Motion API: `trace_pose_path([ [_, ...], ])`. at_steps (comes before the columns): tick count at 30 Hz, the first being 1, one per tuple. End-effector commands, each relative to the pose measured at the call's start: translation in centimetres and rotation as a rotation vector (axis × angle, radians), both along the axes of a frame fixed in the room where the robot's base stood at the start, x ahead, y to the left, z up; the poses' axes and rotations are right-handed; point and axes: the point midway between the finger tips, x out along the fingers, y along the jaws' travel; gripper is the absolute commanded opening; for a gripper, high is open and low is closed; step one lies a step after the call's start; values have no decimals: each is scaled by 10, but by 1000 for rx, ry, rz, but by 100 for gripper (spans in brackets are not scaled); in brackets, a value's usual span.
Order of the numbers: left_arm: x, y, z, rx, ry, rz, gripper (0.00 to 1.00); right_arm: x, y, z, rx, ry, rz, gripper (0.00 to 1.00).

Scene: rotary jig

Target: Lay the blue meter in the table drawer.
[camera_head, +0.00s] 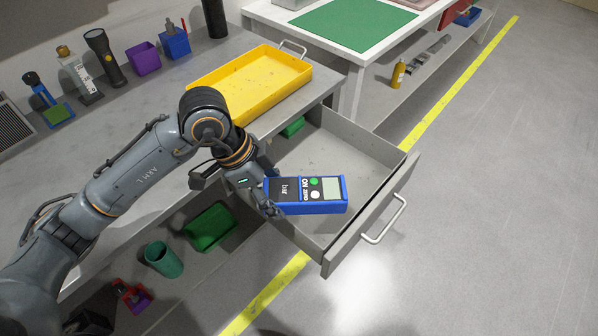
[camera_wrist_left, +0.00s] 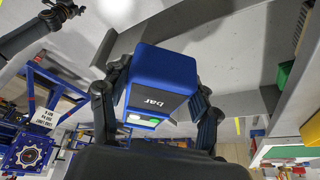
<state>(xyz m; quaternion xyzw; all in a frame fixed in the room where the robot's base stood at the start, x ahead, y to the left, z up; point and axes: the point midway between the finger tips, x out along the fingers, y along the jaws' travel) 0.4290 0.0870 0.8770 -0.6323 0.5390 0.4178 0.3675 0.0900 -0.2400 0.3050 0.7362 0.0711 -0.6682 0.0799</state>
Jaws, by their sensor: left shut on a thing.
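The blue meter (camera_head: 331,195) has a light screen, a green and a white button and a dark panel marked "bar". My left gripper (camera_head: 268,198) is shut on its dark-panel end. The meter is face up over the open table drawer (camera_head: 388,186), towards its front left. I cannot tell its exact height above the drawer floor. In the left wrist view, the meter (camera_wrist_left: 160,82) sits between the two dark fingers of the gripper (camera_wrist_left: 158,112). A green item (camera_head: 293,127) shows at the drawer's back. My right gripper is not in view.
A yellow tray (camera_head: 262,85) stands on the grey table above the drawer. The drawer's handle (camera_head: 386,222) sticks out in front. Its right and back floor is mostly clear. A green bin (camera_head: 211,228) and a teal cup (camera_head: 163,259) are below the tabletop.

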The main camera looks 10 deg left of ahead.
Motion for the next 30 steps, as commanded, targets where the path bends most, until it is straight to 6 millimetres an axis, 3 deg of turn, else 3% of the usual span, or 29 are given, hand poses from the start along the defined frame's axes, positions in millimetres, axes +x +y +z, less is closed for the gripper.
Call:
trace_pose_path([
  [11,75,-25,-34,-3,3,19,24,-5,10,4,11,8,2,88],
  [18,113,-37,-76,-1,3,17,24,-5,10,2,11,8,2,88],
  [30,131,-42,-108,0,4,15,24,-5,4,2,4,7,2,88],
])
